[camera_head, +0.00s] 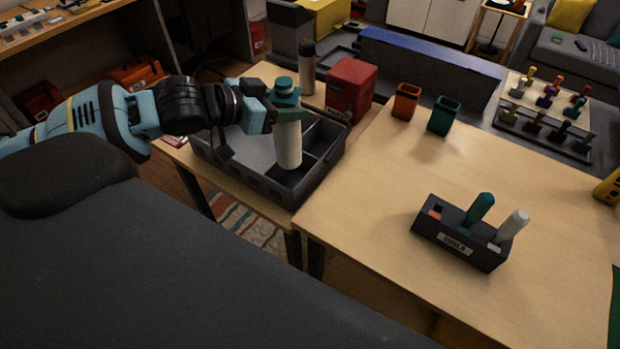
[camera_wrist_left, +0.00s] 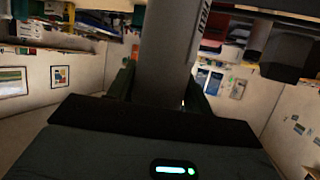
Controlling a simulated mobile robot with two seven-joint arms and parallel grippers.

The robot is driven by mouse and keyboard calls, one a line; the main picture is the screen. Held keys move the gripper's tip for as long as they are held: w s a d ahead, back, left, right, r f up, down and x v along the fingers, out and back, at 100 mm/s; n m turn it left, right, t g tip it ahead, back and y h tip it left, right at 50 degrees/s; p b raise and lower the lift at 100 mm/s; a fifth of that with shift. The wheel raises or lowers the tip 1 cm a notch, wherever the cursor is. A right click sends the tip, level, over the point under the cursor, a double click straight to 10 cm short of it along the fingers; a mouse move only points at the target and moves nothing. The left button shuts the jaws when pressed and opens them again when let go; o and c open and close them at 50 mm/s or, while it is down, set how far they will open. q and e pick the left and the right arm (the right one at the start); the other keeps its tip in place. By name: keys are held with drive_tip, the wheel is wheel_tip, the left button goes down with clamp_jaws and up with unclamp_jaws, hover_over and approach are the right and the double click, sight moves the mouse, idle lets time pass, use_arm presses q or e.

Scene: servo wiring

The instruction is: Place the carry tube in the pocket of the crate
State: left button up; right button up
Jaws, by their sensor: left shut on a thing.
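The carry tube (camera_head: 288,151) is a pale cylinder with a teal cap, upright in the head view. My left gripper (camera_head: 287,119) is shut around it below the cap. In the left wrist view the tube (camera_wrist_left: 168,55) shows as a grey column between the fingers. The dark grey crate (camera_head: 262,185) stands on a wooden surface with dividers inside. The tube's lower end shows against the crate's interior near the dividers; I cannot tell whether it is inside a pocket or above it. My right gripper is not in view.
A dark bottle (camera_head: 307,72) and a red box (camera_head: 350,90) stand behind the crate. On the table to the right are an orange cup (camera_head: 406,101), a green cup (camera_head: 444,115) and a tool holder (camera_head: 458,243). The table between them is clear.

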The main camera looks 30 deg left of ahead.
sight(278, 145)
use_arm(q)
drive_tip(key=shift+w+d, duration=0.15)
drive_tip(key=shift+w, duration=0.05)
wheel_tip(278, 145, down, 4)
drive_tip(key=shift+s+r, duration=0.1)
drive_tip(key=shift+f, duration=0.55)
wheel_tip(278, 145, down, 5)
drive_tip(key=shift+r, duration=0.2)
drive_tip(key=shift+f, duration=0.25)
drive_tip(key=o, duration=1.3)
drive_tip(key=shift+f, duration=0.1)
